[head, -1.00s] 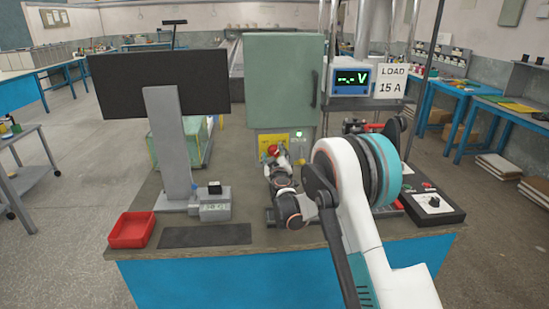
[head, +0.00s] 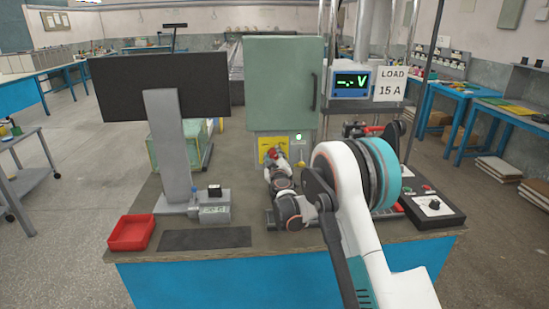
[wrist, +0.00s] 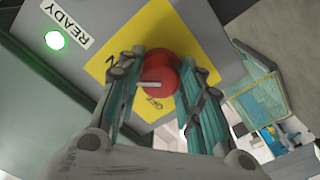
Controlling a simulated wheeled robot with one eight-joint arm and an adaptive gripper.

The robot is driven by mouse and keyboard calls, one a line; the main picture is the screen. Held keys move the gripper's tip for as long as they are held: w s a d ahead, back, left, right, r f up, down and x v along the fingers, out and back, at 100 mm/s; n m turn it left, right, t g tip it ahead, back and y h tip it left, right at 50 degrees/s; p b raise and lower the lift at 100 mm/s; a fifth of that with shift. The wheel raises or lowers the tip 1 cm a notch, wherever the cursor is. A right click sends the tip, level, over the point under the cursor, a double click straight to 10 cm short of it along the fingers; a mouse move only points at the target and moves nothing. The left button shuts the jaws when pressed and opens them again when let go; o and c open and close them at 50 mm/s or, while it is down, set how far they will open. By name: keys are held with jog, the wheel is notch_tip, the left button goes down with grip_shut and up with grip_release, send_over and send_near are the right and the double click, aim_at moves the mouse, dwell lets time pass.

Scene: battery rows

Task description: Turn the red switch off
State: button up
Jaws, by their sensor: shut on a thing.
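The red switch (wrist: 160,70) is a round red knob with a pale pointer mark, on a yellow plate (wrist: 205,76) fixed to a grey panel. In the wrist view the pointer lies toward the left of the picture. Lettering on the plate is partly hidden by the knob and fingers. My gripper (wrist: 158,78) has a finger on each side of the knob and is shut on it. In the head view my gripper (head: 275,162) reaches the yellow plate (head: 265,143) below the green cabinet, and hides most of the knob.
A lit green lamp (wrist: 55,40) sits beside a READY label (wrist: 66,17). The green cabinet (head: 283,85) rises above the switch. A monitor (head: 158,88) stands left, a volt meter (head: 350,80) right. A red tray (head: 131,232) and dark mat (head: 205,238) lie in front.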

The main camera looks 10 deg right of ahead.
jog(key=n, duration=0.3)
jog(key=shift+n, duration=0.4)
jog(key=n, duration=0.4)
jog(key=shift+n+p, duration=0.3)
jog(key=shift+p, duration=0.05)
jog(key=n, duration=0.4)
jog(key=shift+n, duration=2.4)
jog(key=shift+s+f, duration=0.1)
jog(key=o, duration=1.1)
jog(key=shift+c, duration=0.2)
jog(key=s, duration=1.2)
